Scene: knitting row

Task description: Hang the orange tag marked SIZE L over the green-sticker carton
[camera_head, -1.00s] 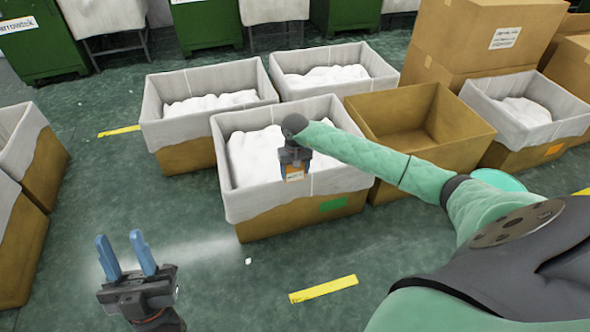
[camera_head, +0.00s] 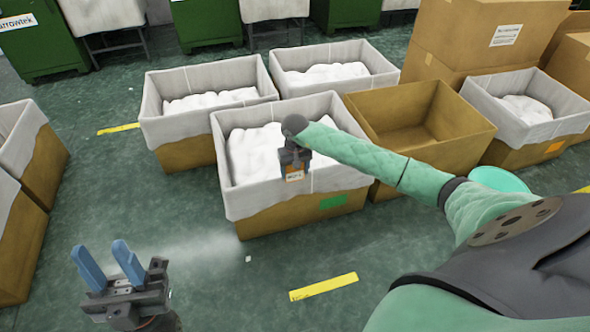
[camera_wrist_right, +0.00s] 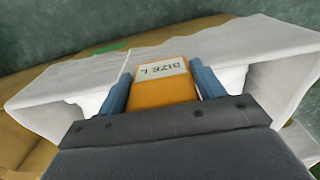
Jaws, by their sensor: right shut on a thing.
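The orange tag (camera_wrist_right: 162,86) with a white label reading SIZE L is between the blue fingers of my right gripper (camera_wrist_right: 163,82), which is shut on it. In the head view my right gripper (camera_head: 294,172) points down at the front rim of the green-sticker carton (camera_head: 285,219), with the tag's label showing just at the liner. I cannot tell whether the tag touches the rim. The green sticker (camera_head: 333,202) is on the carton's front, right of the tag. White material fills the carton. My left gripper (camera_head: 104,262) is open and empty above the floor at the lower left.
Lined cartons with white contents stand behind, at the back left (camera_head: 183,150) and back middle (camera_head: 330,92). An empty brown carton (camera_head: 385,132) stands right of the green-sticker one. A carton with an orange sticker (camera_head: 554,147) is further right.

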